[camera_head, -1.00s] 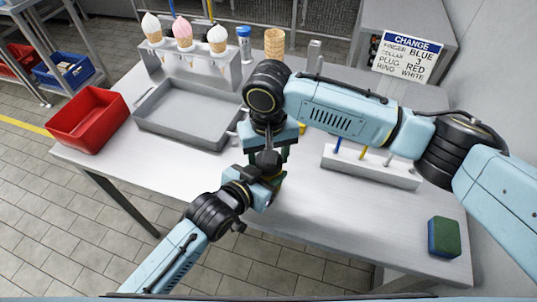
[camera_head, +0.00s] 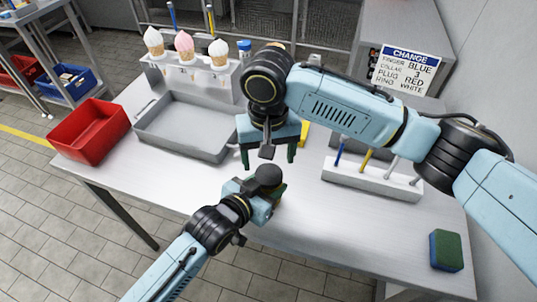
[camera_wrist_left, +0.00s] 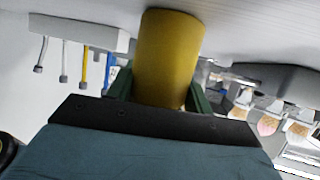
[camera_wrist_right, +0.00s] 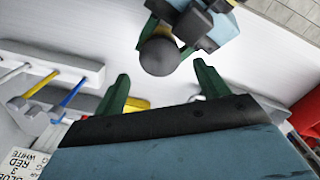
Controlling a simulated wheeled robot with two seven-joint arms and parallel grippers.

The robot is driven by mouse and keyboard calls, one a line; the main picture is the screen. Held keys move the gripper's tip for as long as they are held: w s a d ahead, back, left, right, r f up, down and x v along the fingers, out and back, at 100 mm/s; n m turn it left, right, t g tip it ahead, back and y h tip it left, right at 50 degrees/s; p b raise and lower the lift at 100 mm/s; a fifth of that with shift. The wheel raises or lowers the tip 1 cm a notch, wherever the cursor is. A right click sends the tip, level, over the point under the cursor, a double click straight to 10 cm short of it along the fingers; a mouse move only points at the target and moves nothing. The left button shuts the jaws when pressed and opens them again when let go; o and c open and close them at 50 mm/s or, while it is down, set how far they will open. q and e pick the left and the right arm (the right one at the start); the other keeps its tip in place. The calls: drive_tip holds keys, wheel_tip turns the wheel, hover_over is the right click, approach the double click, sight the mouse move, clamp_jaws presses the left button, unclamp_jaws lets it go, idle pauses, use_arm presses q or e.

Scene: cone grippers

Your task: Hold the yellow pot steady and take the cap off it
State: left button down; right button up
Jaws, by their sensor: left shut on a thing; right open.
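The yellow pot (camera_wrist_left: 168,55) stands upright on the table in the left wrist view, between the green fingers of my left gripper (camera_wrist_left: 158,92), which is shut on it. A dark, round cap (camera_wrist_right: 159,56) shows on the pot's top in the right wrist view, and in the head view (camera_head: 268,176). The pot's body is mostly hidden there by my left gripper. My right gripper (camera_head: 268,157) is open and empty, above and apart from the cap. Its spread fingers show in the right wrist view (camera_wrist_right: 160,82).
A grey tray (camera_head: 158,150) and red bin (camera_head: 90,132) lie left. A rack (camera_head: 200,80) holds three cones behind. A peg holder (camera_head: 372,182) with coloured tools, a sponge (camera_head: 446,250) and a sign (camera_head: 407,70) are right.

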sight(269, 174)
wheel_tip(269, 174, up, 2)
drive_tip(key=m, duration=0.3)
drive_tip(key=shift+m, duration=0.3)
drive_tip(key=shift+r+m, duration=0.5)
drive_tip(key=shift+m, duration=0.6)
drive_tip(key=shift+f, duration=3.9)
drive_tip(key=c, duration=1)
drive_tip(key=n, duration=0.6)
drive_tip(key=o, duration=1.1)
